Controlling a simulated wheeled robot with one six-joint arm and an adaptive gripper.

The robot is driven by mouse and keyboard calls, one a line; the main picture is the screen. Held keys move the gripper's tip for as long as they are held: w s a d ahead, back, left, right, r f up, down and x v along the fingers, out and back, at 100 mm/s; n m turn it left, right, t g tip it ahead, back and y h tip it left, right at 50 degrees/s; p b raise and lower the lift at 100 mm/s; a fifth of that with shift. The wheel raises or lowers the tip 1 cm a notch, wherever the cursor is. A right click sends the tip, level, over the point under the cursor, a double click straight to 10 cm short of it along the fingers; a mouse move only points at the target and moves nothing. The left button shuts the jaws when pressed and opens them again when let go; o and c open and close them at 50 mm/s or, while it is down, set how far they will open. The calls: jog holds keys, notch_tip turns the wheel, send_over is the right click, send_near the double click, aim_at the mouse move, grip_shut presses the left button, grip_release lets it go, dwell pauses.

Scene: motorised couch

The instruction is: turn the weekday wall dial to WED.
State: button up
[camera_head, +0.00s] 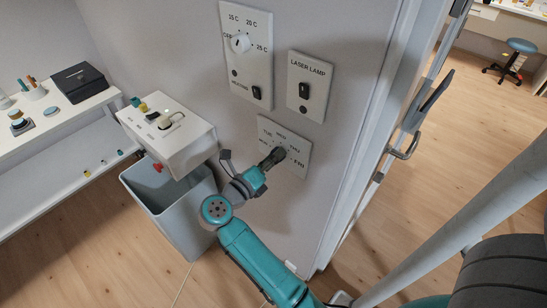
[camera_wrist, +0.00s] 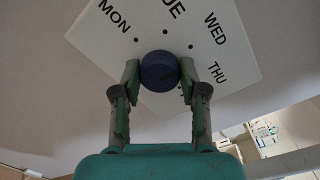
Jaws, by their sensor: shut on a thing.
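The weekday dial's white plate (camera_head: 268,124) is on the grey wall, below the other wall panels. In the wrist view the plate (camera_wrist: 110,45) appears tilted, with MON, part of TUE, WED and THU in sight. A dark blue round knob (camera_wrist: 160,68) stands at the plate's lower middle there. My gripper (camera_head: 278,156) reaches the plate and hides the knob in the head view. In the wrist view my gripper (camera_wrist: 160,76) is shut on the knob, one finger on each side. I cannot tell which day the knob points to.
A heating panel (camera_head: 262,75) and a laser lamp panel (camera_head: 309,99) sit above the dial. A white box (camera_head: 185,148) with controls and a grey bin (camera_head: 168,200) stand left of my arm. A door frame with a handle (camera_head: 404,150) is to the right.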

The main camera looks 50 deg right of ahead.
jog(key=shift+n, duration=0.8)
jog(key=o, duration=1.1)
jog(key=shift+o, duration=0.2)
jog(key=shift+a, duration=0.1)
jog(key=a, duration=1.1)
jog(key=shift+s+a+r, duration=0.15)
jog(key=shift+s+a, duration=0.2)
jog(key=shift+a, duration=0.05)
